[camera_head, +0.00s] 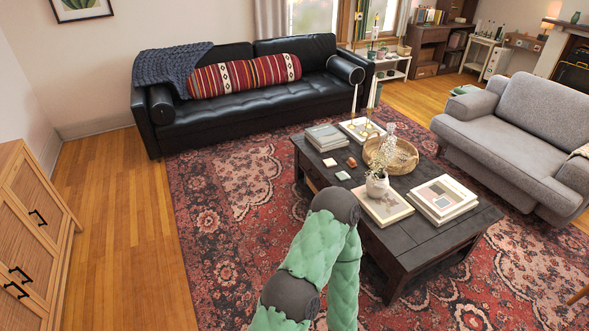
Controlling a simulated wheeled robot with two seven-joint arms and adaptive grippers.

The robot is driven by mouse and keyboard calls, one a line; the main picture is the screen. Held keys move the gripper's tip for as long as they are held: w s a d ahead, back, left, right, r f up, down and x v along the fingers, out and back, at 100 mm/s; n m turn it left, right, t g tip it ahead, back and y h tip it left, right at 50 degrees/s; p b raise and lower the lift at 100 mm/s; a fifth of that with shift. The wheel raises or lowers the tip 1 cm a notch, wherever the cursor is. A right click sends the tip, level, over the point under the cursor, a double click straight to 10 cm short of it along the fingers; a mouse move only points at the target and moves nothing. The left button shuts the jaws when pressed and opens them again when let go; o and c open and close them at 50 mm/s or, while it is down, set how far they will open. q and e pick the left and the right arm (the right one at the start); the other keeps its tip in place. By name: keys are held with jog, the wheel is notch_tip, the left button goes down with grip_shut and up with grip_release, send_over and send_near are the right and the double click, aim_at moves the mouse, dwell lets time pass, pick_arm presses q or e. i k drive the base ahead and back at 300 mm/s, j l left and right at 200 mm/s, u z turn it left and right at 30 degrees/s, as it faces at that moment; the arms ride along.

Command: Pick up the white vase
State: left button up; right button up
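The white vase (377,186) is small and round and holds pale dried sprigs. It stands upright on a book (393,212) on the dark wooden coffee table (425,245). One of my arms, green with grey joints, rises from the bottom centre and bends just left of the vase in the picture. Neither of my grippers is in view, so I cannot see their state. The vase body shows clearly and nothing grips it.
A woven bowl (400,155) is close behind the vase. A stack of books (442,198) lies to its right, and more books (325,136) lie at the far left of the table. Candlesticks (354,105) stand at the back. A grey armchair (530,125) and black sofa (240,115) flank the table.

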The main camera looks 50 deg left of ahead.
aim_at(379, 189)
jog(key=u, duration=1.3)
